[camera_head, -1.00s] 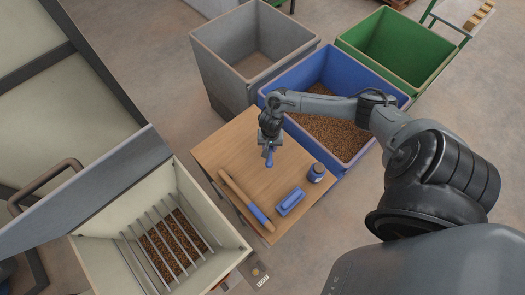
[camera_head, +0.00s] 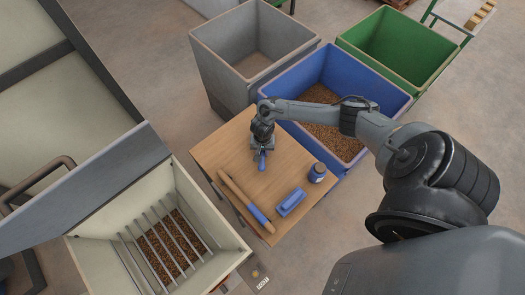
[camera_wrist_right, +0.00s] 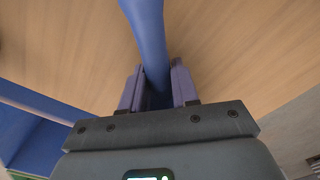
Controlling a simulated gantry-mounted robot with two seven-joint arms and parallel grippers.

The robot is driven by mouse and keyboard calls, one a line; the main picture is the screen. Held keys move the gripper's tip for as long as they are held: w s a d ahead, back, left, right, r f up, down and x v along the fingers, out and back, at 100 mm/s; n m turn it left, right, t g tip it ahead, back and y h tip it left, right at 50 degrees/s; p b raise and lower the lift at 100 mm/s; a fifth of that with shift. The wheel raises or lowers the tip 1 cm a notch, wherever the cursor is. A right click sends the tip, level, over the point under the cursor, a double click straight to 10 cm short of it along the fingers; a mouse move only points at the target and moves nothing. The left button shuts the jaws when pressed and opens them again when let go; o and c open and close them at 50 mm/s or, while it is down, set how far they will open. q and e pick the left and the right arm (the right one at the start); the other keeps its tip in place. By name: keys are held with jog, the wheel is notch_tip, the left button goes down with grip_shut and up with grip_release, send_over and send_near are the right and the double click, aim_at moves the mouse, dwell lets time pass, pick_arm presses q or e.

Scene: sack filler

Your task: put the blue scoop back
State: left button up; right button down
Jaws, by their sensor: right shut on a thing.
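My right gripper (camera_head: 262,150) is over the back part of the wooden table (camera_head: 222,153). It is shut on a blue scoop (camera_head: 262,161), which points down toward the tabletop and is mostly hidden by the gripper. In the right wrist view, the scoop's long blue part (camera_wrist_right: 147,38) runs up between the two fingers of the right gripper (camera_wrist_right: 158,88), with the wood grain behind it. I cannot tell if the scoop touches the table. My left gripper is not in view.
Behind stand a grey bin (camera_head: 215,68), a blue bin of pellets (camera_head: 369,80) and a green bin (camera_head: 431,76). A barred hopper (camera_head: 226,262) is at front left.

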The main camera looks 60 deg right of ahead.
jog(key=shift+f, duration=0.15)
jog(key=c, duration=0.8)
grip_release()
jog(key=shift+c, duration=0.2)
